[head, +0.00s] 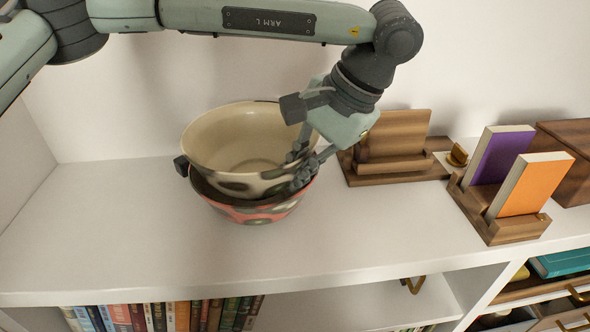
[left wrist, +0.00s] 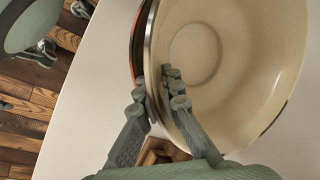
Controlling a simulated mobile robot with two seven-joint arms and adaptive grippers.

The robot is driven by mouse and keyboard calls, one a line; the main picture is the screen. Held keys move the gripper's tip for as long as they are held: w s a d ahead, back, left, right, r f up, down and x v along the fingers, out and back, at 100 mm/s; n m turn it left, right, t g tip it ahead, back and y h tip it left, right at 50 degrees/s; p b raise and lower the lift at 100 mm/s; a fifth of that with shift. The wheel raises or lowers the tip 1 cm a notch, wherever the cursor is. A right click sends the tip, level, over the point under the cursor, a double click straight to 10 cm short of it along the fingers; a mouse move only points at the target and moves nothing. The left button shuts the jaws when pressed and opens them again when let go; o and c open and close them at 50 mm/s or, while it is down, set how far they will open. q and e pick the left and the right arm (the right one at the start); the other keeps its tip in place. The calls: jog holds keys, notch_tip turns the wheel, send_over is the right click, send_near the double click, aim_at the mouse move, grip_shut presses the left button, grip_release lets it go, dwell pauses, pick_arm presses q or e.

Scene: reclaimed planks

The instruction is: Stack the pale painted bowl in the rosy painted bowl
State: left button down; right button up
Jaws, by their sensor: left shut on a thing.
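The pale painted bowl (head: 232,140) is cream with dark patches low on its outside. Its lower part is inside the rosy painted bowl (head: 262,216), which stands on the white shelf top. The pale bowl's rim is well above the rosy rim and looks slightly tilted; whether it rests on the rosy bowl's bottom is hidden. My left gripper (head: 298,166) is shut on the pale bowl's right wall. In the left wrist view the gripper (left wrist: 155,85) has one finger inside the pale bowl (left wrist: 235,70) and one outside, by the rosy bowl's edge (left wrist: 138,45). My right gripper is not seen.
Right of the bowls stand a wooden holder (head: 395,145) and a wooden stand (head: 490,226) with a purple book (head: 497,155) and an orange book (head: 530,187). A wooden box (head: 570,150) is behind. The shelf top (head: 90,235) is clear to the left and front.

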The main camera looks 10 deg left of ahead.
pick_arm(q)
jog(key=c, duration=1.7)
grip_release()
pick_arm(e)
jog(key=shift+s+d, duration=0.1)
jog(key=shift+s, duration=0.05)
pick_arm(q)
jog(key=shift+r, duration=0.2)
jog(key=shift+p+v, duration=0.4)
jog(key=shift+v, duration=0.6)
jog(key=shift+p+v, duration=0.5)
jog(key=shift+v, duration=4.85)
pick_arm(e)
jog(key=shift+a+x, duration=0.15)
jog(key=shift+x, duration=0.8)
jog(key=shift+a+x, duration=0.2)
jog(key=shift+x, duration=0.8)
pick_arm(q)
jog(key=shift+a+r, duration=0.1)
jog(key=shift+a, duration=0.1)
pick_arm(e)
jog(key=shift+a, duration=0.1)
